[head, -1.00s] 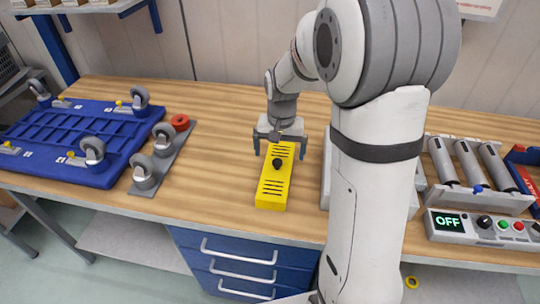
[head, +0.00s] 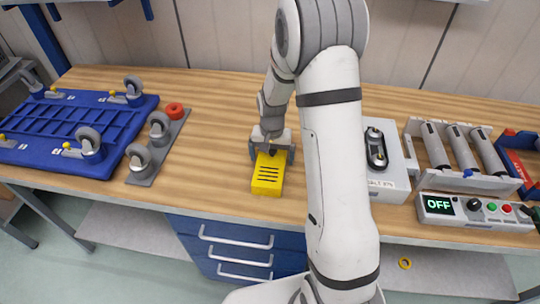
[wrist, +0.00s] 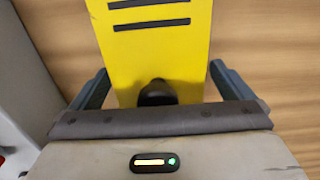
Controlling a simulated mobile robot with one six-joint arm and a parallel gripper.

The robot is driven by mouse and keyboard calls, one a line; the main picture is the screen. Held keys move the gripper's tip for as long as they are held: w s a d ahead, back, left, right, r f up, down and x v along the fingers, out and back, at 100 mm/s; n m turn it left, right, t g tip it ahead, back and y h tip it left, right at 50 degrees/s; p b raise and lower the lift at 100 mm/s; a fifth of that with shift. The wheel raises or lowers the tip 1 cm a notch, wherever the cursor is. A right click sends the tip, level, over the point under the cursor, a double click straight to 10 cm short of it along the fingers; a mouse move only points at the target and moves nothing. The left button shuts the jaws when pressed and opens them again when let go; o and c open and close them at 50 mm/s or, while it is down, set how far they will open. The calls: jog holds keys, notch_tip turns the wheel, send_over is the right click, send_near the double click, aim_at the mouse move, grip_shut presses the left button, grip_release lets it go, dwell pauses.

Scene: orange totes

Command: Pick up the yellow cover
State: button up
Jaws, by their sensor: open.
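The yellow cover (head: 267,184) lies on the wooden table in front of my arm, with black slots on its top. The wrist view shows the cover (wrist: 165,60) large, with its black knob (wrist: 157,93) close to the gripper body. My gripper (head: 271,154) is over the far part of the cover and hides the knob in the head view. In the wrist view the open fingers of my gripper (wrist: 158,88) stand on either side of the cover, with a gap at least on the right. I cannot tell whether they touch it.
On the left are a blue caster frame (head: 60,122), loose casters on a grey plate (head: 165,150) and a red ring (head: 174,110). Bare table lies left of the cover.

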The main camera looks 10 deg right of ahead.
jog(key=c, duration=1.2)
jog(key=shift+r, duration=0.15)
notch_tip(320, 180, up, 10)
jog(key=shift+f+b, duration=0.1)
jog(key=shift+b, duration=0.6)
